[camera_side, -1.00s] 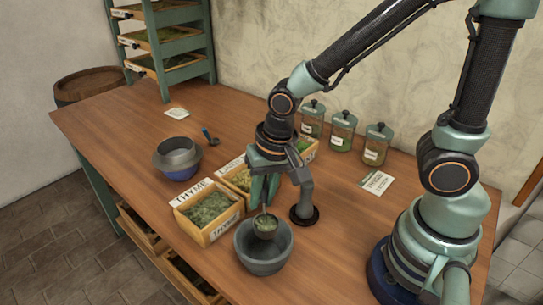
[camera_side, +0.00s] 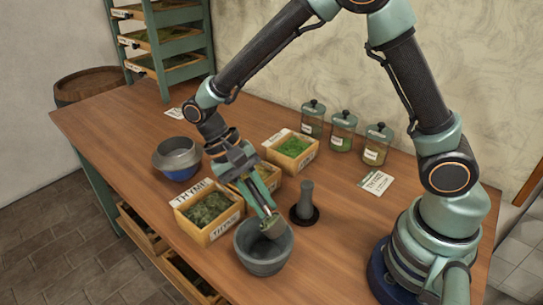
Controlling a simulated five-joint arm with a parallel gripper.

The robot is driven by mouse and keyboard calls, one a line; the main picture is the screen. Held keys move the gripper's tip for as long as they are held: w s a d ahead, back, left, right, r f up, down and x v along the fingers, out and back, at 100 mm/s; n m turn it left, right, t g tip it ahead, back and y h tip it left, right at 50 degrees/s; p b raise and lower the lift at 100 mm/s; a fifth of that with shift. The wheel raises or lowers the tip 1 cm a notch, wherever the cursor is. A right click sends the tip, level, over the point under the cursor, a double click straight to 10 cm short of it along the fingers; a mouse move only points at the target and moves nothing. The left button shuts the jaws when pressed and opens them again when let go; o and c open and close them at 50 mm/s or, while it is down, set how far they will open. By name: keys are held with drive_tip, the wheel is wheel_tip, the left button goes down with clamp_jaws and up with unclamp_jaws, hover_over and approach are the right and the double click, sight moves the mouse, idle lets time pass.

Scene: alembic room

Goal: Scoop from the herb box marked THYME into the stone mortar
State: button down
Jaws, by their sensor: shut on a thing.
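The herb box marked THYME (camera_side: 212,234) stands at the front of the table, holding grey-green herb. The stone mortar (camera_side: 262,262) stands to its right, a grey bowl. My gripper (camera_side: 264,208) is shut on a scoop (camera_side: 272,226) and comes down from the upper left. The scoop's cup is tilted over the mortar's back rim, partly within its opening. Whether herb is in the cup or on the mortar floor cannot be told.
A middle herb box (camera_side: 262,178) is partly behind my gripper. A box of brighter green herb (camera_side: 291,152) stands farther back. A pestle (camera_side: 306,203) stands upright right of the mortar. A metal-and-blue bowl (camera_side: 177,160) stands at left; lidded jars (camera_side: 343,132) line the wall.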

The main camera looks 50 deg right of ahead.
drive_tip(key=g+h, duration=0.1)
drive_tip(key=g, duration=0.3)
drive_tip(key=shift+r, duration=0.2)
idle(1.3)
drive_tip(key=shift+r, duration=0.45)
drive_tip(key=t, duration=0.2)
drive_tip(key=r+t+y, duration=0.1)
drive_tip(key=t, duration=0.2)
drive_tip(key=shift+t+y, duration=0.3)
drive_tip(key=t+y, duration=0.1)
drive_tip(key=t, duration=0.2)
drive_tip(key=r+t+y, duration=0.1)
drive_tip(key=t, duration=0.2)
